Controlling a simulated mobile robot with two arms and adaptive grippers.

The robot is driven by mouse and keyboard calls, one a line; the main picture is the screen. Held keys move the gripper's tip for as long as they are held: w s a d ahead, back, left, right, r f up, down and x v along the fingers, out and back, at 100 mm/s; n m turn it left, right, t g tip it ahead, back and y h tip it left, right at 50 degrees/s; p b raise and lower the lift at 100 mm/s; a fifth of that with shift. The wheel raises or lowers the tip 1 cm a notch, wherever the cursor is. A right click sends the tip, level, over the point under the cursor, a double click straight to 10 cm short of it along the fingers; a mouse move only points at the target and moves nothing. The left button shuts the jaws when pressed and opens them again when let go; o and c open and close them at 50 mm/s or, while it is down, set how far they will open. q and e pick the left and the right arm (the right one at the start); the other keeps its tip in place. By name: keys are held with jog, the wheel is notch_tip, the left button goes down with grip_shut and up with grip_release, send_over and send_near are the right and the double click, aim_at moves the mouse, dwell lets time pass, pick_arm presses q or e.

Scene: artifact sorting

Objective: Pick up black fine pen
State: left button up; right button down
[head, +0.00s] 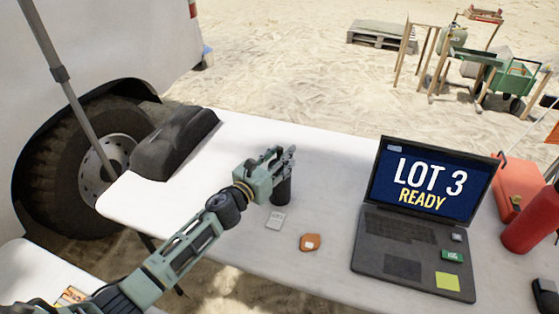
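My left arm reaches in from the lower left over the white table. Its gripper (286,156) is at a dark upright cylinder (282,191), which looks like a pen cup. The gripper's fingers are just above or behind the cylinder's top and hide its opening. I cannot tell whether the fingers are open or shut, or whether they touch anything. No black fine pen can be made out; the gripper may hide it. My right gripper is not in view.
A vehicle wheel (107,155) stands beyond the left edge.

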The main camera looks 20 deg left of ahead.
pick_arm(q)
jog(key=shift+a, duration=0.1)
jog(key=shift+c, duration=0.6)
grip_shut()
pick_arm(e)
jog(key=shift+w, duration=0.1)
pick_arm(q)
jog(key=shift+r, duration=0.1)
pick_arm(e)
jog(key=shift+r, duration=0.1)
